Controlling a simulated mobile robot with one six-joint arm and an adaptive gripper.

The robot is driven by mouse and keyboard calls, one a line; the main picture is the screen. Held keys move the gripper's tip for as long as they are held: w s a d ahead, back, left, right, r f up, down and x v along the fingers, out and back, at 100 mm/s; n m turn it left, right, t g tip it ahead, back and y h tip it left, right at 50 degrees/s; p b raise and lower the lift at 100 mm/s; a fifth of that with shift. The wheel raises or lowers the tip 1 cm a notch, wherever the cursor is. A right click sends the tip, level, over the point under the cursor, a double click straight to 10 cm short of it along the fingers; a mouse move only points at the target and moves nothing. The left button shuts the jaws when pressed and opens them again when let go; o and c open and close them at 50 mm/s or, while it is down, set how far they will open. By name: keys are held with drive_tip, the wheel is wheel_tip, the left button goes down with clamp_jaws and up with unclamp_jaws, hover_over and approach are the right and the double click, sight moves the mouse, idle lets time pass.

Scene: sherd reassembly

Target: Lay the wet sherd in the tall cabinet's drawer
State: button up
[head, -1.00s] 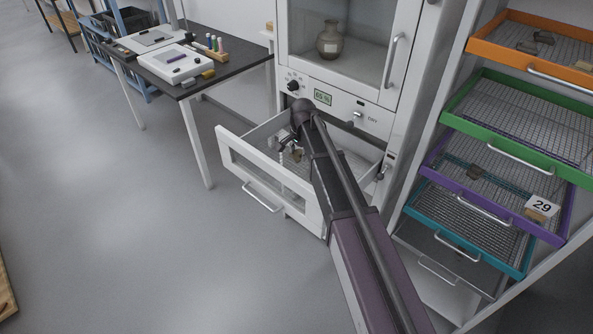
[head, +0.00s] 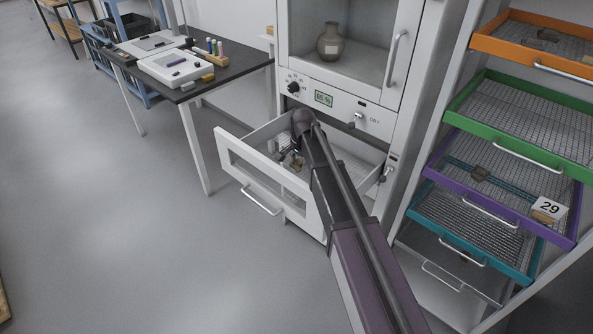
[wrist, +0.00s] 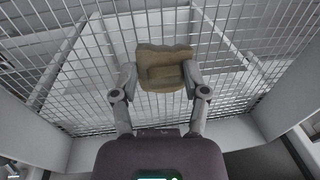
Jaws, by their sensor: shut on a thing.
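The sherd (wrist: 165,67) is a brown, irregular piece between the two fingertips of my gripper (wrist: 160,82) in the wrist view. My gripper is shut on it. In the head view my gripper (head: 291,158) is inside the open drawer (head: 256,163) of the tall white cabinet (head: 340,112), and the sherd shows only as a small brown patch there. The wrist view shows the drawer's wire mesh floor (wrist: 245,60) beyond the sherd. I cannot tell whether the sherd touches the mesh.
A jar (head: 331,42) stands behind the cabinet's glass door, above a panel reading 65 %. At the right a rack holds orange (head: 545,62), green (head: 520,147), purple (head: 500,200) and teal (head: 470,240) mesh trays. A dark table (head: 225,73) stands at the left. The floor in front is clear.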

drive_tip(key=shift+f+b, duration=1)
drive_tip(key=shift+f, duration=0.35)
drive_tip(key=shift+f, duration=0.1)
drive_tip(key=o, duration=1.3)
drive_tip(key=shift+r, duration=0.2)
drive_tip(key=r+p, duration=0.8)
drive_tip(key=s+d+r+p, duration=0.1)
drive_tip(key=r+p, duration=0.2)
drive_tip(key=p, duration=0.1)
drive_tip(key=shift+s+r, duration=0.1)
drive_tip(key=shift+r, duration=0.3)
